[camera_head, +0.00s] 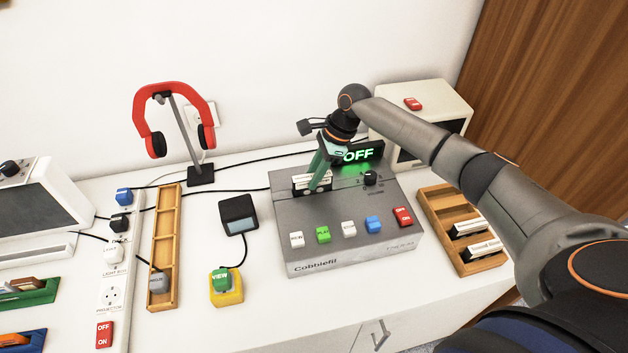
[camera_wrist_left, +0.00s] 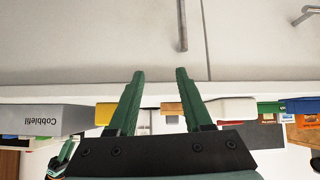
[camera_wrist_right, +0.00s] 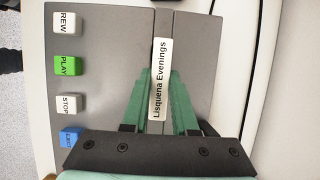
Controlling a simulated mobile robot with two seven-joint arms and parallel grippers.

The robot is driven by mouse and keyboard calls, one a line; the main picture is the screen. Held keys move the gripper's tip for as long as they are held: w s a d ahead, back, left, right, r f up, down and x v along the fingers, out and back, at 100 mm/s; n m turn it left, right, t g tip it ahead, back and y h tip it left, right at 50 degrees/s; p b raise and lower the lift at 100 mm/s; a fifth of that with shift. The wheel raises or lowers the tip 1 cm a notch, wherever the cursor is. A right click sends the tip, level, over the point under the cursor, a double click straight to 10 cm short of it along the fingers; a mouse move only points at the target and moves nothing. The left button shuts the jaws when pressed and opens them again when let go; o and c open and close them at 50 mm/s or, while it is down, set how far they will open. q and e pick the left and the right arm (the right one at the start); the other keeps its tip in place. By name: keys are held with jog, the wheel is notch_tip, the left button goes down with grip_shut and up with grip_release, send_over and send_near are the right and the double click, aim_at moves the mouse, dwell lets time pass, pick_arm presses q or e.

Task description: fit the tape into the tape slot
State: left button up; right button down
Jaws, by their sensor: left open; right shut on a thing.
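The tape (camera_head: 299,183) is dark with a white label, and in the right wrist view the label (camera_wrist_right: 160,80) reads "Lisquena Evenings". My right gripper (camera_head: 317,186) is shut on it, with a green finger on each side (camera_wrist_right: 160,88). The tape is at the upper left of the grey Cobblefil deck (camera_head: 347,222), standing on edge. The tape slot is mostly hidden by the tape and gripper; I cannot tell whether the tape is in it or just above. My left gripper (camera_wrist_left: 160,75) is open and empty in front of the cabinet, outside the head view.
The deck has several coloured buttons, a knob (camera_head: 370,178) and a lit "OFF" display (camera_head: 360,155). A wooden rack (camera_head: 436,206) with two tapes stands right of it.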

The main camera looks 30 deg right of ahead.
notch_tip(320, 180, down, 2)
jog(key=shift+f, duration=0.1)
jog(key=shift+s+f, duration=0.25)
jog(key=shift+f, duration=0.35)
jog(key=c, duration=0.7)
grip_release()
jog(key=shift+a+f, duration=0.15)
jog(key=shift+f, duration=0.05)
jog(key=shift+r, duration=0.3)
jog(key=v, duration=1.3)
jog(key=shift+w+a+r, duration=0.1)
jog(key=shift+w, duration=0.2)
